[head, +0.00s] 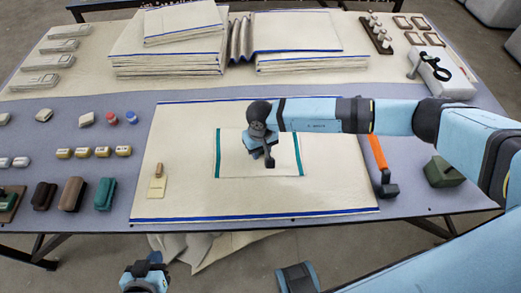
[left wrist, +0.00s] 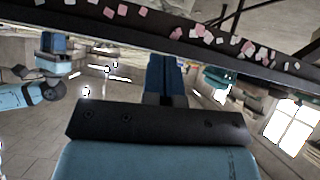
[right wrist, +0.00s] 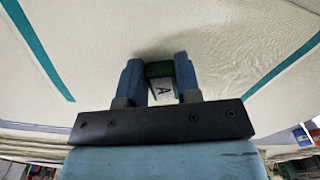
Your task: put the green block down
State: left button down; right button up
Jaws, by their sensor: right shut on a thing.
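In the right wrist view my right gripper (right wrist: 160,82) is shut on a dark green block (right wrist: 159,70) with a white label marked A. The block is between the two blue fingers, over cream cloth. In the head view my right gripper (head: 265,158) is above the small cream cloth with green edge strips (head: 230,165). The wrist hides most of the block there, and I cannot tell whether it touches the cloth. My left gripper (head: 146,280) is low in front of the table; in the left wrist view its fingers (left wrist: 166,78) are together and empty.
The small cloth lies on a larger blue-edged cream sheet (head: 180,125). A dark green block (head: 105,194) stands in a row at left, another green piece (head: 444,172) at right. An orange-handled tool (head: 379,160) lies right of the sheet. Cloth stacks (head: 168,55) fill the back.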

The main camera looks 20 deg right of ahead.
jog(key=shift+s+f, duration=0.1)
jog(key=shift+f, duration=0.2)
jog(key=o, duration=0.9)
jog(key=shift+d+r+p, duration=0.1)
jog(key=shift+r+p, duration=0.25)
jog(key=shift+p, duration=0.1)
notch_tip(320, 180, up, 13)
jog(key=shift+f, duration=0.2)
